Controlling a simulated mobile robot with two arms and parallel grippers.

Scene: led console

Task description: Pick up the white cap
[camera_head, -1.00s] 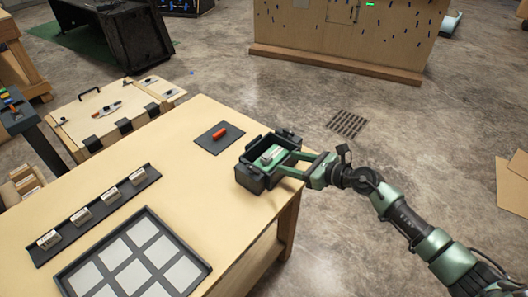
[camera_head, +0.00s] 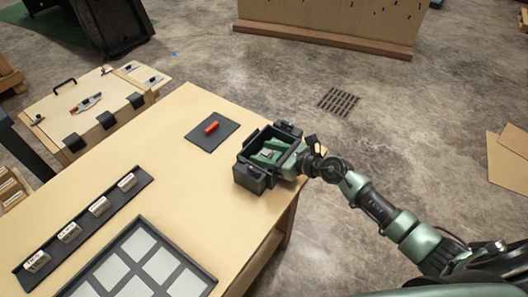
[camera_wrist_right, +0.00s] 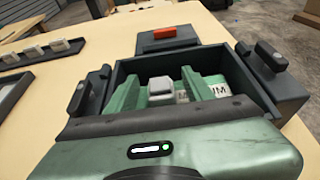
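A small white cap (camera_wrist_right: 160,86) shows in the right wrist view inside the dark open box (camera_head: 247,176), which stands at the table's right edge. My right gripper (camera_head: 268,153) reaches into the box from the right in the head view. In the wrist view its two green fingers (camera_wrist_right: 165,90) stand apart, one on each side of the cap. Whether either finger touches it I cannot tell. Pale lettered pieces (camera_wrist_right: 218,90) lie by the right finger, partly hidden. My left gripper is not in view.
A red piece (camera_head: 211,127) lies on a dark pad (camera_head: 222,137) beyond the box. A dark rail (camera_head: 83,239) with several white-topped blocks and a tray (camera_head: 111,252) with pale squares lie at the left. The middle of the wooden table is clear.

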